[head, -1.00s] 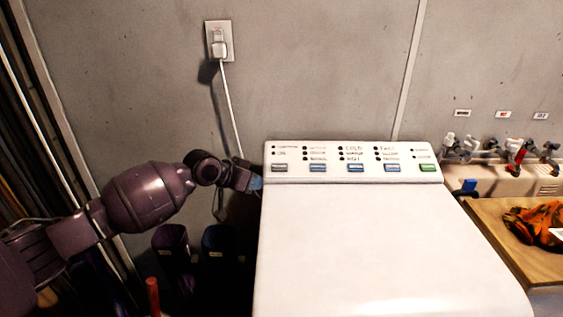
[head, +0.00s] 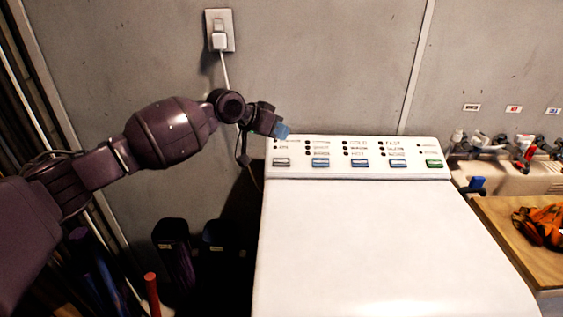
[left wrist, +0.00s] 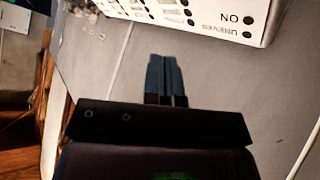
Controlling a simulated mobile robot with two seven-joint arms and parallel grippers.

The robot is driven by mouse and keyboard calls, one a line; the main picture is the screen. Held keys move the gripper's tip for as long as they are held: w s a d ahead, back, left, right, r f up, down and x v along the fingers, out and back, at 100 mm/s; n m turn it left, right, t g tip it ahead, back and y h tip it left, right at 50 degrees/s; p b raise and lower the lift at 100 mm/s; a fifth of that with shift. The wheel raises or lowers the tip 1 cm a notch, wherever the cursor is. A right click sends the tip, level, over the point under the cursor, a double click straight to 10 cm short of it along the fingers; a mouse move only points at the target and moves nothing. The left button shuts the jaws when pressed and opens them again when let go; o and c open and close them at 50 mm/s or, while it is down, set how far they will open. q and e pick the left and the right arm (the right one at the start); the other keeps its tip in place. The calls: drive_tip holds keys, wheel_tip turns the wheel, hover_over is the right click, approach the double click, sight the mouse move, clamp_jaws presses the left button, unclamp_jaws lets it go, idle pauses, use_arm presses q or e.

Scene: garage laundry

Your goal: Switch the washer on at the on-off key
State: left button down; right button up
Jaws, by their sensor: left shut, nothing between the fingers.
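The white washer (head: 370,245) has a sloped control panel (head: 300,176) along its back edge. The panel carries a grey key (head: 282,162) at the far left, several blue keys (head: 320,162) and a green key (head: 433,163) at the right. Lamp labels stand above the keys; the left wrist view shows "ON" upside down on the panel (left wrist: 205,14). My left gripper (head: 283,131) is shut and empty, its blue fingertips at the panel's back left corner, above the grey key and apart from it. Its fingers (left wrist: 167,77) also show in the left wrist view. My right gripper is out of view.
A wall outlet (head: 220,30) with a plugged cord is behind my left arm. Dark bins (head: 176,250) stand left of the washer. The washer lid is clear.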

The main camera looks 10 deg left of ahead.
use_arm(q)
drive_tip(key=b, duration=0.5)
hover_over(280, 164)
drive_tip(key=f, duration=0.4)
drive_tip(key=s+f, duration=0.1)
drive_tip(key=f, duration=0.1)
drive_tip(key=shift+d+f, duration=0.1)
drive_tip(key=shift+f, duration=0.2)
drive_tip(key=shift+w+f, duration=0.45)
drive_tip(key=shift+f, duration=0.25)
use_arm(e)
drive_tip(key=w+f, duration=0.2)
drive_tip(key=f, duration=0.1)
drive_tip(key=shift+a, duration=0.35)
use_arm(q)
drive_tip(key=shift+r, duration=0.1)
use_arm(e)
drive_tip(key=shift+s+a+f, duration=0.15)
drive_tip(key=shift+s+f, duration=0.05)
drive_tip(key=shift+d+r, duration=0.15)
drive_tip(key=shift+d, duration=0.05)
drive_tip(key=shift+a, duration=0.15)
use_arm(q)
drive_tip(key=shift+w+f+b, duration=0.1)
drive_tip(key=shift+f+b, duration=0.2)
drive_tip(key=shift+f, duration=0.2)
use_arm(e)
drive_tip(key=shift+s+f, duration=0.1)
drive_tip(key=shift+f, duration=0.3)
